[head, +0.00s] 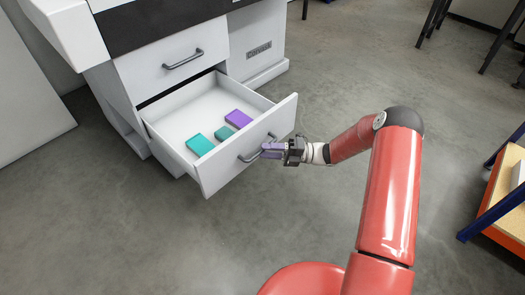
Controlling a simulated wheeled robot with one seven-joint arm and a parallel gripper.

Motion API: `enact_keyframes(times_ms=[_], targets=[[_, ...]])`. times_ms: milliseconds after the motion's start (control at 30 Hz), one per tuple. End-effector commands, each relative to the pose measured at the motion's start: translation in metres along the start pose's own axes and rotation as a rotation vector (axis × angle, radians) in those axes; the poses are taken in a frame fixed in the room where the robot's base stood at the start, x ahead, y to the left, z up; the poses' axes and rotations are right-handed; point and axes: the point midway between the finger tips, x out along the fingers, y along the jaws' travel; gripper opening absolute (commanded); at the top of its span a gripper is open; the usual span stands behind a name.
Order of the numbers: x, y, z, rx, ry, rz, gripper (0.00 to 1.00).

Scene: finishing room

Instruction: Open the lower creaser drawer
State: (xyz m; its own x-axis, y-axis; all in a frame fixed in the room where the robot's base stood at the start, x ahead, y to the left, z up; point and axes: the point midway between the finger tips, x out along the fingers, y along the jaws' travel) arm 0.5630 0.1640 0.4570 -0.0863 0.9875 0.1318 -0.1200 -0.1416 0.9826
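The white creaser (125,27) stands at the top left. Its lower drawer (211,177) is pulled well out, with its inside showing. The lower drawer's grey bar handle (250,157) is on its front panel. Whether the fingers are closed around the bar is too small to tell. The upper drawer (171,58) with its own handle (183,60) is shut.
Inside the lower drawer lie a purple block (238,118), a teal block (200,145) and a smaller teal block (224,133). A shelf unit with blue legs and an orange edge (503,190) stands at the right. The grey floor around the drawer is clear.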

Motion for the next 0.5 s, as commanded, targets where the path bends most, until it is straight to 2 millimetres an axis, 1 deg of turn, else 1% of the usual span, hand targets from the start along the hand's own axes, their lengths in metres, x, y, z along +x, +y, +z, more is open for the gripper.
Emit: enact_keyframes(times_ms=[33, 100, 233, 333, 500], targets=[[-0.011, -0.002, 0.0, -0.001, -0.003, -0.001, 0.33], [-0.023, -0.002, 0.0, 0.0, -0.002, 0.0, 0.33], [-0.042, -0.001, 0.0, 0.0, -0.001, 0.0, 0.33], [-0.05, -0.001, 0.0, 0.001, 0.0, 0.0, 0.33], [-0.054, -0.001, 0.0, 0.002, 0.001, 0.001, 0.33]])
